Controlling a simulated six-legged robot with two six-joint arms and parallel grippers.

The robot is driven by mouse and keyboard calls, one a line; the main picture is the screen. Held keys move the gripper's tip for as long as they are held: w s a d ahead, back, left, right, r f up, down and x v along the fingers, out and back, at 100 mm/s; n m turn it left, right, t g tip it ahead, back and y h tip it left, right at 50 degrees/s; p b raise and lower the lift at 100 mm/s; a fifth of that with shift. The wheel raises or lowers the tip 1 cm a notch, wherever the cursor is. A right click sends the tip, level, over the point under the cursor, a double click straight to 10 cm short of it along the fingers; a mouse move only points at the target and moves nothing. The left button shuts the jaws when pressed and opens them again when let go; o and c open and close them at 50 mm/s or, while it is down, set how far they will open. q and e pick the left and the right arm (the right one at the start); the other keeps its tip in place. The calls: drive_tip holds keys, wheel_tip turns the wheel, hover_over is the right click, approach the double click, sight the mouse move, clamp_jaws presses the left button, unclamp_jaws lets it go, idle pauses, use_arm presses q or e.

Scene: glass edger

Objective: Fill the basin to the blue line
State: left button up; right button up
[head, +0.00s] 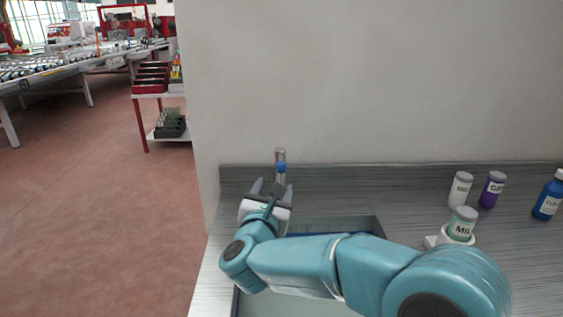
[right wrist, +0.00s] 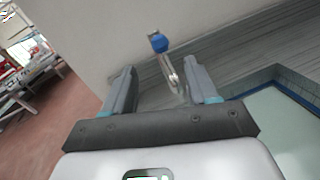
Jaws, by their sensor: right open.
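A metal tap (head: 281,157) with a blue part (head: 281,167) stands at the back of the counter. In the right wrist view the tap (right wrist: 171,72) and its blue part (right wrist: 158,43) show beyond my fingers. My right gripper (head: 268,186) is open and empty, just in front of the tap, with its fingers apart from the blue part. The sunken basin (head: 290,306) lies under my right arm, which hides much of it. A dark blue line (head: 335,233) shows along its inner back wall. I cannot tell the water level. My left gripper is not in view.
A green-labelled bottle (head: 462,224) stands in a white holder (head: 433,241) at right. A white bottle (head: 460,189), a purple bottle (head: 492,189) and a blue bottle (head: 549,197) stand behind it. A wall (head: 370,80) rises behind the counter (head: 400,185).

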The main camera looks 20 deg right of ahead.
sight(281, 170)
drive_tip(key=p+x, duration=0.3)
drive_tip(key=x, duration=0.8)
drive_tip(key=shift+w+d, duration=0.1)
drive_tip(key=shift+w, duration=0.1)
clamp_jaws()
